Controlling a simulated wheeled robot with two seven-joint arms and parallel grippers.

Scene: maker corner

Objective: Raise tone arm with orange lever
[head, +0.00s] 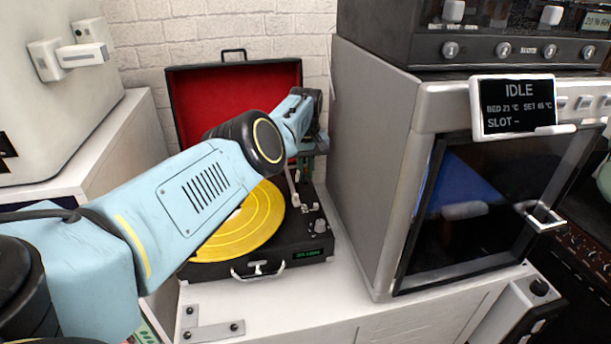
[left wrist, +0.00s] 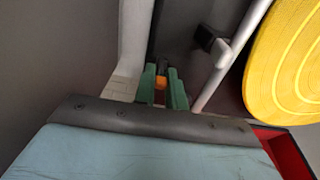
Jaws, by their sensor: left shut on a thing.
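The record player (head: 312,250) is an open black case with a red-lined lid (head: 195,90) and a yellow record (head: 250,222). Its pale tone arm (head: 297,188) stands right of the record, partly covered by my left arm. In the left wrist view the tone arm (left wrist: 228,68) is a metal tube beside the yellow record (left wrist: 287,65). My left gripper (left wrist: 161,92) has green fingers shut on the small orange lever (left wrist: 160,82), left of the tube. The lever is hidden in the head view, where the gripper (head: 309,168) is at the player's back right. My right gripper is not in view.
A grey machine with a dark glass door (head: 480,210) stands close to the right of the player, its display reading IDLE. A white cabinet (head: 65,60) stands at the left. The white counter (head: 300,310) is clear in front, except for a metal bracket (head: 210,331).

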